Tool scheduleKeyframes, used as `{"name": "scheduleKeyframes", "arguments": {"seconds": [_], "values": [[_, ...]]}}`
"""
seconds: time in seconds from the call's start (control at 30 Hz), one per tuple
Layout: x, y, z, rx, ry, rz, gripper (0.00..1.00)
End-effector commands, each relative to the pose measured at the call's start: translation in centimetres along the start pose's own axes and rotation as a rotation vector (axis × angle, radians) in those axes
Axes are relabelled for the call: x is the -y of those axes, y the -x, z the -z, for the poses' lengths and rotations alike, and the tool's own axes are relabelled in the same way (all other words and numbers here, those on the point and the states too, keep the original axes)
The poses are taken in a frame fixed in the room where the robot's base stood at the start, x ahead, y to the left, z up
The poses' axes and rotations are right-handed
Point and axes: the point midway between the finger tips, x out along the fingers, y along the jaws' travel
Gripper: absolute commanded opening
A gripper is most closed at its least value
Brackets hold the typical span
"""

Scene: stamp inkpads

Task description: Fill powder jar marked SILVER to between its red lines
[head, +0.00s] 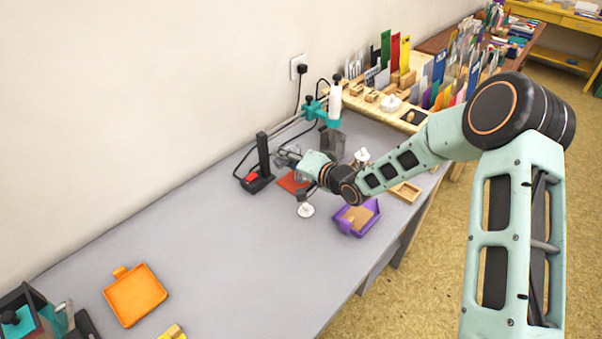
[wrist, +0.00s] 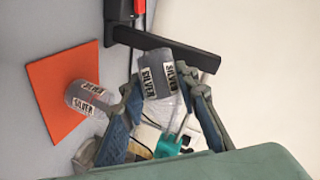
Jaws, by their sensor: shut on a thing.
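My gripper (wrist: 163,88) is shut on a grey container labelled SILVER (wrist: 155,78), which sits between its fingers in the wrist view. A second, clear jar labelled SILVER (wrist: 84,97) is on an orange-red mat (wrist: 55,85), left of my gripper and apart from the held container. The jar looks greyish inside. I cannot make out its red lines or powder level. In the head view my gripper (head: 291,156) is above the red mat (head: 287,184), and my wrist partly hides the jar and the held container.
A black stand (head: 263,160) with a red part is just left of the mat. A teal clamp device with a white bottle (head: 335,103) and a grey metal bin (head: 332,144) are behind. A purple tray (head: 343,222) is in front. The table's left-middle is clear, beyond an orange tray (head: 135,295).

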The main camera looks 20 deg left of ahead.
Motion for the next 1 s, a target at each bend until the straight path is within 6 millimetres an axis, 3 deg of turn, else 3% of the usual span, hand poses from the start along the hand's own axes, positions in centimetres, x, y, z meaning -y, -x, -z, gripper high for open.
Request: {"name": "scheduleKeyframes", "arguments": {"seconds": [1.0], "values": [[-0.06, -0.12, -0.20, 0.013, -0.097, 0.042, 0.04]]}}
